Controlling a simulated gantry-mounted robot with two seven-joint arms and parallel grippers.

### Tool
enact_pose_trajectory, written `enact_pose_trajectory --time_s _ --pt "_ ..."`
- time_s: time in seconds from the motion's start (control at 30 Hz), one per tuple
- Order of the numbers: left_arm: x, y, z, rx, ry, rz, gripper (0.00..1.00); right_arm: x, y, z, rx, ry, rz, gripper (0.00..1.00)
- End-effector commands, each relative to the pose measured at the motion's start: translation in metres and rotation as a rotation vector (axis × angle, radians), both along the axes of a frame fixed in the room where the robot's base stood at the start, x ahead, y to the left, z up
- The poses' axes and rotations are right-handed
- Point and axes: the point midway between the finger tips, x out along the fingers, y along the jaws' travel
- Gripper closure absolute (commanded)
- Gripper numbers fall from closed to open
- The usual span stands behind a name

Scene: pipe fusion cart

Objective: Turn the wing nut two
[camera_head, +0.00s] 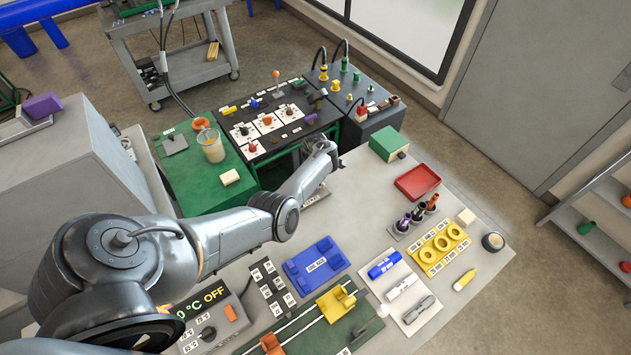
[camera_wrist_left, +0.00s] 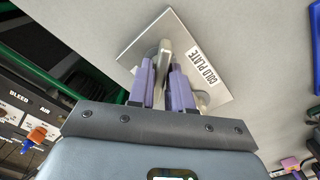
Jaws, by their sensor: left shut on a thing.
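My left gripper (camera_wrist_left: 166,82) has purple fingers, shut on an upright grey metal piece (camera_wrist_left: 165,52) over a square plate labelled COLD PLATE (camera_wrist_left: 135,45). In the head view, my left arm reaches across to the bench's far edge, and its wrist mostly hides the plate. I cannot tell whether the held piece touches the plate. No part is clearly recognisable as wing nut two. My right gripper is not in view.
The black valve panel (camera_head: 284,93) with small coloured handles stands just beyond my left wrist. On the bench lie a blue tray (camera_head: 316,265), a red tray (camera_head: 418,181), a yellow ring holder (camera_head: 442,247) and a green box (camera_head: 388,144). Bare bench shows around the red tray.

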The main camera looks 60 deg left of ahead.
Motion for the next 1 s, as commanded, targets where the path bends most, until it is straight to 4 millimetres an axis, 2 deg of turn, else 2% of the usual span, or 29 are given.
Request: enact_pose_trajectory --time_s 0.03,0.13,0.17,0.43,0.57,0.67,1.0 --pt "0.000 0.000 0.000 0.000 0.000 0.000 0.79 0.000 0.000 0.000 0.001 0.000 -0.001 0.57" --pt "0.000 0.000 0.000 0.000 0.000 0.000 0.64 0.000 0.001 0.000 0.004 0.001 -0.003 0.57" --pt "0.000 0.000 0.000 0.000 0.000 0.000 0.62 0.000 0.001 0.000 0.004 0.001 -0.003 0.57" --pt "0.000 0.000 0.001 0.000 0.000 -0.001 0.62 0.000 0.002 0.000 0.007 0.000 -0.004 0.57" --pt "0.000 0.001 0.007 0.002 0.001 0.001 0.62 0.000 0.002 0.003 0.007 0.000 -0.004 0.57" --pt "0.000 0.001 0.019 0.002 0.001 -0.001 0.62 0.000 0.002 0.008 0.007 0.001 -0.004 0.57" --pt "0.000 0.001 0.077 0.004 0.000 0.000 0.62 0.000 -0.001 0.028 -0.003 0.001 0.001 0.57"
